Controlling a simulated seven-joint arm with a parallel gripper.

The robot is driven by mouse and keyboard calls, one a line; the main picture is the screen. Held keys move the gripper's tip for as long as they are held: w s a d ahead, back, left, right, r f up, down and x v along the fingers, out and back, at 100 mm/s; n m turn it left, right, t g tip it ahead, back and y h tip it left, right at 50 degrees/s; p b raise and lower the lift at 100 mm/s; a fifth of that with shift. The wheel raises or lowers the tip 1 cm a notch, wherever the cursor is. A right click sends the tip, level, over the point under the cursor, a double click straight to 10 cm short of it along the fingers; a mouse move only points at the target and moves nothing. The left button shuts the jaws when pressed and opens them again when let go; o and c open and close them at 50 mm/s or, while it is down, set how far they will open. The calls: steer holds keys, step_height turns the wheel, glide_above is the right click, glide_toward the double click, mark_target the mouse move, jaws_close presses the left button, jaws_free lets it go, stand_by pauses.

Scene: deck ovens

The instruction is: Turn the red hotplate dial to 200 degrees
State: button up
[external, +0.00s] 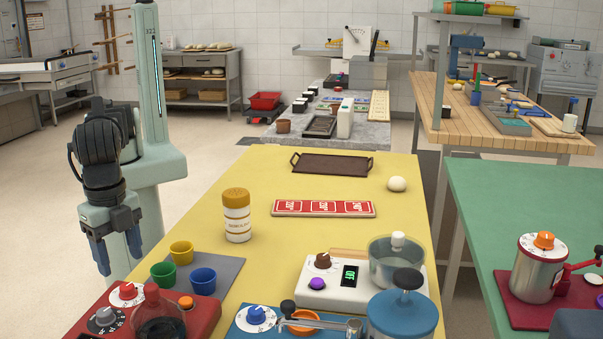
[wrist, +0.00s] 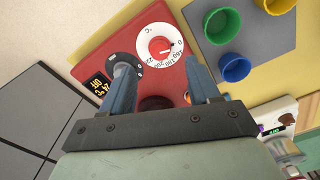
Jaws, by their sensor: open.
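The red hotplate (external: 203,318) stands at the front left of the yellow table. Its red dial (external: 127,291) has a white numbered ring and also shows in the wrist view (wrist: 160,47). The number it points to is too small to tell. A grey and black dial (wrist: 124,66) sits beside it, next to a small display (wrist: 99,83). My gripper (external: 119,255) is open and empty, above and behind the hotplate. In the wrist view its fingers (wrist: 160,78) point towards the panel, with the red dial between and beyond their tips.
Green (external: 163,275), yellow (external: 181,252) and blue (external: 203,281) cups stand on a grey mat (external: 228,268) beside the hotplate. A glass flask (external: 160,318) stands on the hotplate, close to the dials. A blue device with a blue dial (external: 256,315) is to the right.

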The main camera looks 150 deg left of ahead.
mark_target(127, 286)
steer(key=shift+f, duration=3)
steer(key=shift+c, duration=0.4)
steer(key=c, duration=0.9)
steer(key=shift+c, duration=0.2)
